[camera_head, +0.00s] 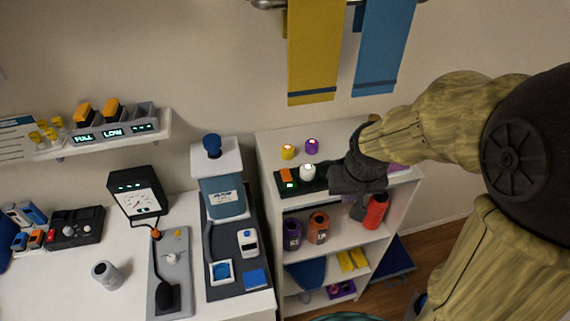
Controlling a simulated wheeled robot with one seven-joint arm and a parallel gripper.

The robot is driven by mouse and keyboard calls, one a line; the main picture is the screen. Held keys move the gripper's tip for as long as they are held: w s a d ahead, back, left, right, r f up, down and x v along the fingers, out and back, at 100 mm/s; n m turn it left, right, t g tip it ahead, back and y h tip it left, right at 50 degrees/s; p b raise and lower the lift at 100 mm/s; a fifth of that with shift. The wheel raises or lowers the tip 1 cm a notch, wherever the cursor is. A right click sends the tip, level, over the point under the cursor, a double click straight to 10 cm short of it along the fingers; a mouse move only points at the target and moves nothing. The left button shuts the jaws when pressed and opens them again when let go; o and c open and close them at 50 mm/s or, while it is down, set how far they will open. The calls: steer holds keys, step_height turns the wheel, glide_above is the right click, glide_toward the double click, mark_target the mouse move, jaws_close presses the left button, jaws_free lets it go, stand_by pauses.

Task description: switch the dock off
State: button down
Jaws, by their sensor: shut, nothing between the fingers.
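A low black dock (317,186) lies on top of the white shelf unit. At its left end is an orange part (286,174) above a small lit green indicator (290,185). A white round item with a reddish glowing top (308,172) stands on the dock beside the orange part. My gripper (358,212) is shut and empty, pointing down at the right of the dock, near the front edge of the shelf top. It hides the dock's right end. I cannot tell whether it touches the dock.
Yellow (287,152) and purple (312,146) items with glowing tops stand behind the dock. Canisters, including a red one (375,212), stand on the shelf below. A blue-bodied dispenser (222,195) stands on the counter at left. Yellow (313,55) and blue (383,50) towels hang above.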

steer(key=w+a+r+n, duration=0.1)
steer(key=w+a+r, duration=0.3)
steer(key=a, duration=0.3)
steer(key=w+a+r+n+p, duration=0.1)
steer(key=w+a+r, duration=0.3)
steer(key=a, duration=0.3)
steer(key=shift+w+r+t+y, duration=0.3)
steer(key=shift+w+r+y, duration=0.1)
steer(key=shift+r, duration=0.1)
steer(key=shift+f, duration=0.1)
steer(key=p, duration=0.5)
glide_toward(285, 170)
steer(key=x, duration=0.5)
steer(key=shift+a+f, duration=0.15)
steer(key=shift+a, duration=0.05)
steer(key=shift+w+f, duration=0.15)
steer(key=shift+f, duration=0.5)
steer(key=shift+w+d+p, duration=0.1)
steer(key=shift+p, duration=0.2)
